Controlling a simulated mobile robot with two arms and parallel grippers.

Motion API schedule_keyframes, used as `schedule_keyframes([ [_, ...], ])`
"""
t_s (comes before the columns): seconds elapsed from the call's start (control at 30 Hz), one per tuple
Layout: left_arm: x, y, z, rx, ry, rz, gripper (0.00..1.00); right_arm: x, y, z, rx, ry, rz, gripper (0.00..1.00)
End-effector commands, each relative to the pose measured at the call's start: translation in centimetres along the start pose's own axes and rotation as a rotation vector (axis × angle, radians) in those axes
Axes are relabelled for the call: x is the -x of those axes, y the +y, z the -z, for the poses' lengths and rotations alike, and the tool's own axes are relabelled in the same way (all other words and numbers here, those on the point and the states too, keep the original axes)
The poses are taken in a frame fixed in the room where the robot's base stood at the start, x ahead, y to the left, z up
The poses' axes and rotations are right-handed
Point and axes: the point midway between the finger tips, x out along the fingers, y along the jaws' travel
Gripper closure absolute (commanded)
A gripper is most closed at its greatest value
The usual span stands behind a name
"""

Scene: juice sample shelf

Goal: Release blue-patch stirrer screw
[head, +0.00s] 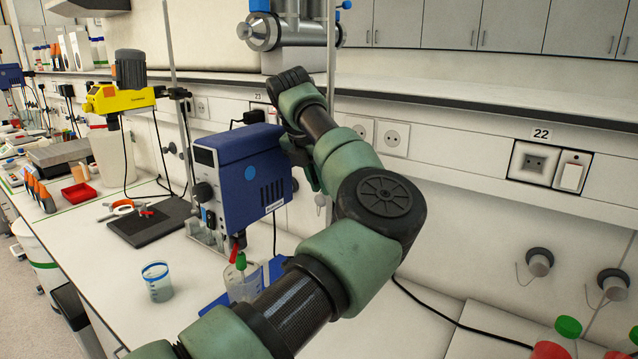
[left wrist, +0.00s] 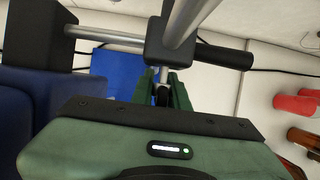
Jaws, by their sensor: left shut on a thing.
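In the left wrist view, the green fingers (left wrist: 163,92) are shut on a small dark part, seemingly the stirrer screw (left wrist: 162,96), just below a black clamp block (left wrist: 170,42) on metal rods. The fingers hide most of the screw, so I cannot tell how tight it is. My right gripper is not in view.
A beaker (head: 157,282) stands on the bench left of the stirrer, and another beaker (head: 243,284) stands below it. A yellow stirrer (head: 120,98) is farther left. Red-and-green bottles (head: 566,335) are at lower right. The wall with sockets is close behind my arm.

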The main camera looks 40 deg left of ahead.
Motion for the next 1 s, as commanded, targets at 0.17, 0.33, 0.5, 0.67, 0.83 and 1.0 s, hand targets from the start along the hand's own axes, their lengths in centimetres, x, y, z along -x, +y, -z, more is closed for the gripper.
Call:
schedule_keyframes([
  [0.17,-0.1,-0.1,0.1,0.0,0.002,0.004,1.0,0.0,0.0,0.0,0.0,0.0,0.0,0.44],
  [0.33,-0.1,-0.1,0.1,0.0,0.003,0.003,0.76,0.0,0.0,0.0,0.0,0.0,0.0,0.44],
  [0.5,-0.1,-0.1,0.1,0.0,0.002,0.002,0.65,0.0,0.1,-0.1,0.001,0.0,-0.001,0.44],
  [0.67,-0.1,0.0,0.1,0.0,0.002,0.001,0.65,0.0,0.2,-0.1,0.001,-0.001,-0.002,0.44],
  [0.83,1.2,0.0,0.0,0.0,-0.001,0.0,0.65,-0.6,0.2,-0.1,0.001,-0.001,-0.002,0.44],
  [1.0,4.1,0.0,0.0,-0.001,-0.003,0.001,0.65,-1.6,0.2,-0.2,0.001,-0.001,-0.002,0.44],
])
